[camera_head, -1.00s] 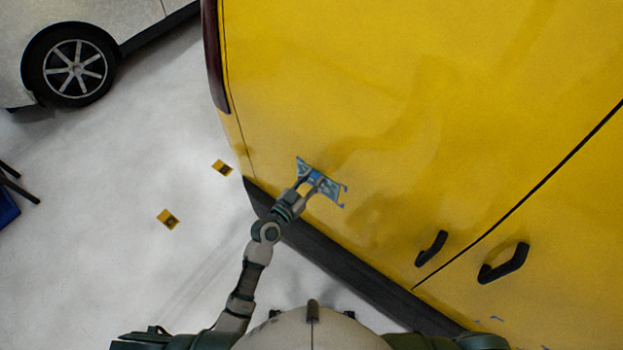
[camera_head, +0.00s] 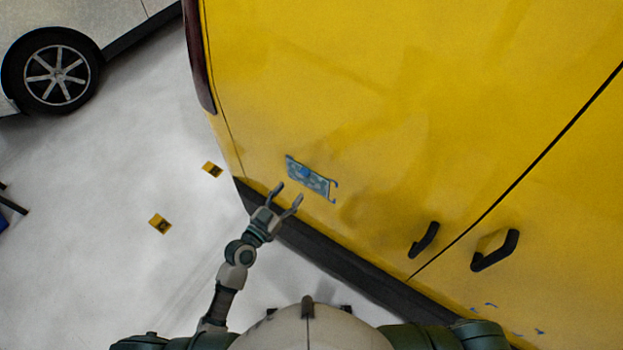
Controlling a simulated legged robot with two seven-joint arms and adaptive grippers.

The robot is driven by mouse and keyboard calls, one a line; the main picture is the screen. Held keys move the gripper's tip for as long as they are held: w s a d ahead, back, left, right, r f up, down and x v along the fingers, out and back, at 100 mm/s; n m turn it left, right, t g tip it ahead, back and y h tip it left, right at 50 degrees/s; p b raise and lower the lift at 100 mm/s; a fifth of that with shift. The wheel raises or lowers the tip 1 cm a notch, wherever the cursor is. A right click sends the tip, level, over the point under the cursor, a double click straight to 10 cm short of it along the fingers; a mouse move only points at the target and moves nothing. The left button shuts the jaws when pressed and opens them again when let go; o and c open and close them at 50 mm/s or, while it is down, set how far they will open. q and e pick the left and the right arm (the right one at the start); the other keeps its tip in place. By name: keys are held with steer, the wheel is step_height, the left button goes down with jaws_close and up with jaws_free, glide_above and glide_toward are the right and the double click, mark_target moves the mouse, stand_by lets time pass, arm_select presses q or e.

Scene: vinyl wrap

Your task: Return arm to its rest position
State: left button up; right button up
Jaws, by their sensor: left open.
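My left gripper (camera_head: 288,193) is open and empty, with its two fingers spread. It is in front of the lower part of a yellow van (camera_head: 350,100). A blue patterned patch (camera_head: 311,178) sits on the van's yellow panel, just beyond the fingertips. The gripper appears apart from the patch. My left arm comes up from the bottom left, bent at the elbow. My right gripper is not in view; only my right shoulder shows at the bottom.
Two black handles (camera_head: 424,240) (camera_head: 494,251) stick out from the van at the lower right. A black bumper strip (camera_head: 340,268) runs along its lower edge. Small yellow markers (camera_head: 160,223) (camera_head: 212,169) lie on the open grey floor. A white car (camera_head: 110,25) stands at the top left.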

arm_select(q)
steer(key=s+a+f+n+g+y, duration=0.1)
steer(key=s+a+f+g+y, duration=0.2)
steer(key=f, duration=0.9)
steer(key=s+a+f+n+g+y, duration=0.15)
steer(key=s+a+f, duration=0.3)
steer(key=f, duration=0.85)
steer(key=s+a+f+n+g+y, duration=0.1)
steer(key=s+a+f+y, duration=0.3)
steer(key=f, duration=0.8)
steer(key=s+a+f+n+g+y, duration=0.1)
steer(key=s+a+f+g, duration=0.4)
steer(key=s+f, duration=0.9)
steer(key=s+a+f+g, duration=0.1)
steer(key=s+f, duration=0.2)
steer(key=s, duration=0.5)
steer(key=s+a+f+g+y, duration=0.1)
steer(key=s+a+f+g, duration=0.1)
steer(key=s, duration=0.7)
steer(key=shift+s+f, duration=0.2)
steer(key=shift+f, duration=0.25)
steer(key=shift+a+n, duration=0.1)
steer(key=shift+n, duration=0.15)
steer(key=shift+c, duration=1.3)
steer(key=shift+w, duration=0.15)
steer(key=shift+c, duration=0.4)
